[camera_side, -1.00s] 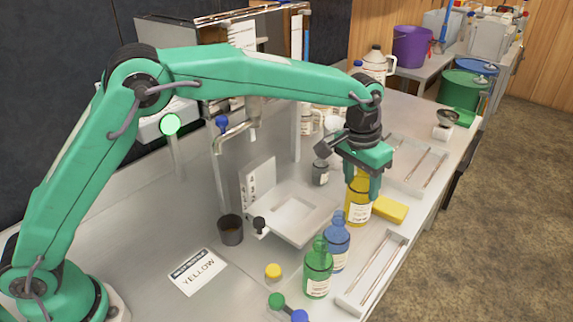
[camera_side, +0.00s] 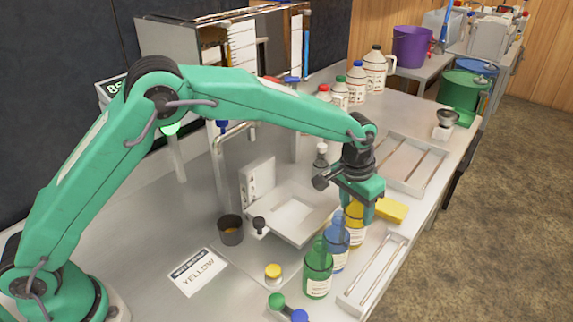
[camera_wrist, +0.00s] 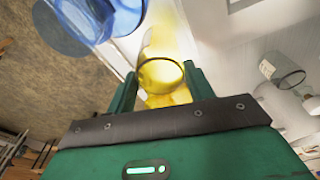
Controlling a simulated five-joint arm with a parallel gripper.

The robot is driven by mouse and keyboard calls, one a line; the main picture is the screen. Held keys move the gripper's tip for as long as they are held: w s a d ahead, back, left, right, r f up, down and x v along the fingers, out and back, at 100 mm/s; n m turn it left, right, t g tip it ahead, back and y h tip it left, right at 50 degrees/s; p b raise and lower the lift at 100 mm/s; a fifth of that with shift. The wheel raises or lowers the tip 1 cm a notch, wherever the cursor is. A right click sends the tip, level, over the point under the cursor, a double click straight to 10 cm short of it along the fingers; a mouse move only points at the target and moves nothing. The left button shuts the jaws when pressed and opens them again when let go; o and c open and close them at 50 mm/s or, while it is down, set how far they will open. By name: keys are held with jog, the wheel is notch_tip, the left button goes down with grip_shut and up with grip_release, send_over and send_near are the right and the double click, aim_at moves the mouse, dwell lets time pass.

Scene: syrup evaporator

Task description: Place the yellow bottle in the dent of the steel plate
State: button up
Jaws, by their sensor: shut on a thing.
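The yellow bottle (camera_side: 354,231) stands at the front right of the bench, partly hidden by my gripper and the blue bottle. My gripper (camera_side: 360,206) has come down around its upper part and is shut on it. In the wrist view the yellow bottle (camera_wrist: 165,75) is between the two green fingers of my gripper (camera_wrist: 160,88). The steel plate (camera_side: 316,227) with its shallow square dent (camera_side: 293,213) lies left of the bottle. The dent is empty.
The blue bottle (camera_side: 336,246) and green bottle (camera_side: 318,270) stand close in front. A yellow sponge (camera_side: 391,211) lies to the right. A dark cup (camera_side: 230,229) is left of the plate; a tray (camera_side: 353,297) lies at the front edge. A sign (camera_side: 197,271) reads YELLOW.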

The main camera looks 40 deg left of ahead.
jog(key=shift+f, duration=0.1)
jog(key=o, duration=1.4)
jog(key=shift+s+a+r, duration=0.1)
jog(key=shift+s+r, duration=0.05)
jog(key=shift+r, duration=1.15)
jog(key=shift+s+a+r, duration=0.1)
jog(key=shift+r, duration=1.15)
jog(key=shift+s+a+r, duration=0.1)
jog(key=shift+s+r, duration=0.05)
jog(key=shift+r, duration=1.15)
jog(key=shift+o, duration=0.5)
